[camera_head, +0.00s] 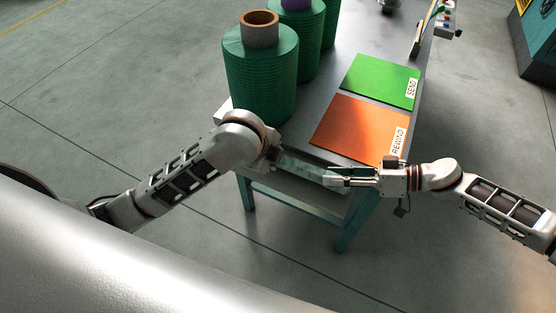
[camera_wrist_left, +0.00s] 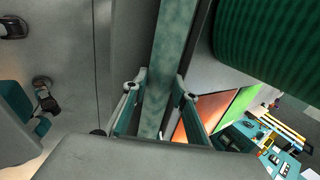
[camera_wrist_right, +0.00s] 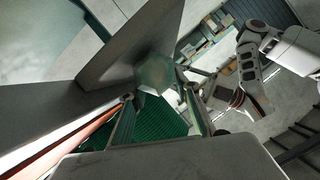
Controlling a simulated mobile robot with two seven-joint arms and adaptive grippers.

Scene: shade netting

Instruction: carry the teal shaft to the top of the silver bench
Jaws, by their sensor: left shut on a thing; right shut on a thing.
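The teal shaft (camera_head: 302,168) spans between my two grippers, just off the near end of the silver bench (camera_head: 302,132). My left gripper (camera_head: 277,157) is mostly hidden behind its own wrist in the head view. In the left wrist view its fingers (camera_wrist_left: 157,105) are shut on the shaft (camera_wrist_left: 176,45), which runs up out of the picture. My right gripper (camera_head: 332,177) is shut on the shaft's other end. In the right wrist view that end (camera_wrist_right: 155,72) sits between the fingers (camera_wrist_right: 157,95). Whether the shaft touches the bench is unclear.
A small control box (camera_head: 447,22) is at the far right edge. Bare bench top shows between spools and mats.

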